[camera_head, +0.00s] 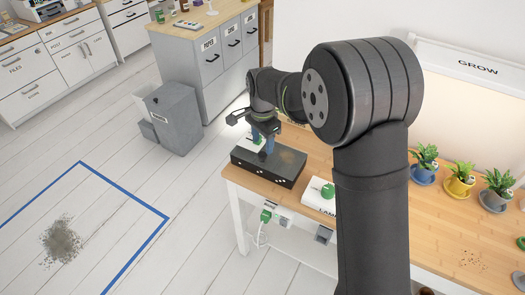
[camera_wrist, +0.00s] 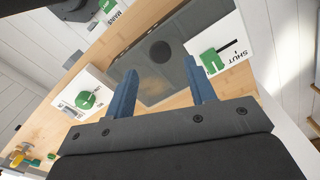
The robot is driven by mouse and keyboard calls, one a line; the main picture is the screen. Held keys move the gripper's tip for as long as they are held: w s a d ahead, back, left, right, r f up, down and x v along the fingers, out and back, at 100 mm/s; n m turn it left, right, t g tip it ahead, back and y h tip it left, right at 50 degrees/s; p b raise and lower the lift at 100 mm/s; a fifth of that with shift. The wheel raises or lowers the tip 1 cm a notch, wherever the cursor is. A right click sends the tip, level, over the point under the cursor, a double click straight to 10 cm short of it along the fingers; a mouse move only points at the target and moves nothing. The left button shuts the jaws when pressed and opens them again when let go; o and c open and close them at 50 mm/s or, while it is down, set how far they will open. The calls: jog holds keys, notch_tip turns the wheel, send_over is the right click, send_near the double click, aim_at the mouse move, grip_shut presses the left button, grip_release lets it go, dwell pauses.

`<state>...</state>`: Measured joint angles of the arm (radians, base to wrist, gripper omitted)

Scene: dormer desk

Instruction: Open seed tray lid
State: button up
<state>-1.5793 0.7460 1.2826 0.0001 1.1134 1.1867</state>
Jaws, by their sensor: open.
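The seed tray looks to be the low dark box (camera_head: 262,172) near the left end of the wooden desk. Its dark grey top lies flat, with a brownish patch on it. In the wrist view the dark top (camera_wrist: 185,35) shows a black round spot (camera_wrist: 160,51), which could be a knob or a hole. My gripper (camera_head: 262,145) is over the tray, blue fingers pointing down. In the wrist view its fingers (camera_wrist: 161,70) are apart with nothing between them. I cannot tell whether they touch the top.
A white box with a green handle marked SHUT (camera_wrist: 237,55) stands beside the tray. Another white box with a green knob (camera_head: 318,200) stands on the other side. Potted plants (camera_head: 460,182) line the desk to the right. A grey bin (camera_head: 175,120) stands on the floor.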

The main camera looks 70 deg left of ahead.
aim_at(262, 154)
notch_tip(262, 154, down, 5)
jog(key=shift+r, duration=0.1)
dwell(0.3)
grip_shut()
